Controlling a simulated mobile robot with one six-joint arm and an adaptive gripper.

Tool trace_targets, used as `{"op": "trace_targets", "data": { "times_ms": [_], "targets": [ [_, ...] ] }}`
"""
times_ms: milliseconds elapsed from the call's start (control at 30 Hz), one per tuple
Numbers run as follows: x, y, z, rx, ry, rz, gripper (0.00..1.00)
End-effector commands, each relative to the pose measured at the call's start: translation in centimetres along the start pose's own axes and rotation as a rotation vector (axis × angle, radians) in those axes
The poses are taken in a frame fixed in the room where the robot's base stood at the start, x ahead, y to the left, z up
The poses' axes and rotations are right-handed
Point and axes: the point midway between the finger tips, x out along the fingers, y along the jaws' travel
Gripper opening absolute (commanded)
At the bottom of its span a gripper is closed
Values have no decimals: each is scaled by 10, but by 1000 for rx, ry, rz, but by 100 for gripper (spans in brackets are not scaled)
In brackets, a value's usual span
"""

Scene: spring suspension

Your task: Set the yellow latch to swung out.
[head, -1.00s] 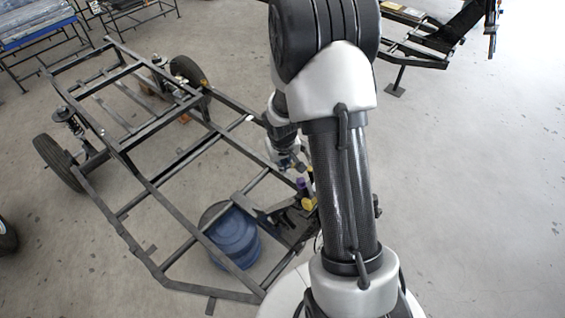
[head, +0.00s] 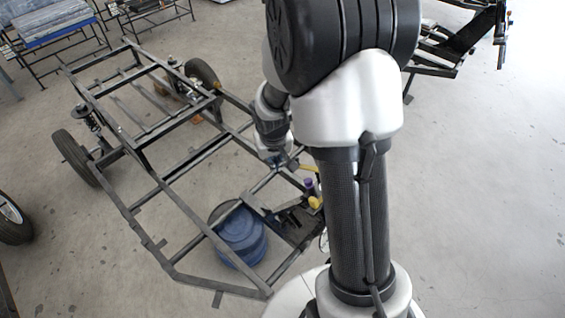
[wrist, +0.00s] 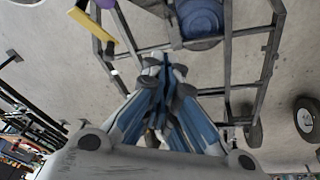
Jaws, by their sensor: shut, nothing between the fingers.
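A yellow bar, which looks like the yellow latch (wrist: 93,31), shows at the upper left of the wrist view, beside a purple part (wrist: 105,3). In the head view a thin yellow piece (head: 309,168) and a rounder yellow piece (head: 316,202) show by the frame's near right corner, with the purple part (head: 309,184) between them. My gripper (wrist: 163,62) is shut and empty, with its fingers together. It is apart from the yellow bar in the wrist view. In the head view my arm partly hides this corner.
The dark tube frame (head: 150,180) with wheels (head: 75,157) fills the left and middle. A blue drum (head: 238,238) stands inside its near end, also in the wrist view (wrist: 198,18). Racks stand at the back left. Floor at the right is clear.

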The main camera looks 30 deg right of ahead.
Motion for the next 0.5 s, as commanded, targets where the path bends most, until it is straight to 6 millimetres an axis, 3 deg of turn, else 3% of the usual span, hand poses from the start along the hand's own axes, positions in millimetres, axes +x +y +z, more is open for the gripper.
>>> {"op": "trace_targets", "data": {
  "times_ms": [167,300,400,500],
  "targets": [
    [34,-68,-58,64,174,-115,0],
    [69,-123,-122,186,419,-149,0],
    [90,-138,-151,284,587,-80,0],
    [109,-136,-157,371,732,62,0]
  ]
}}
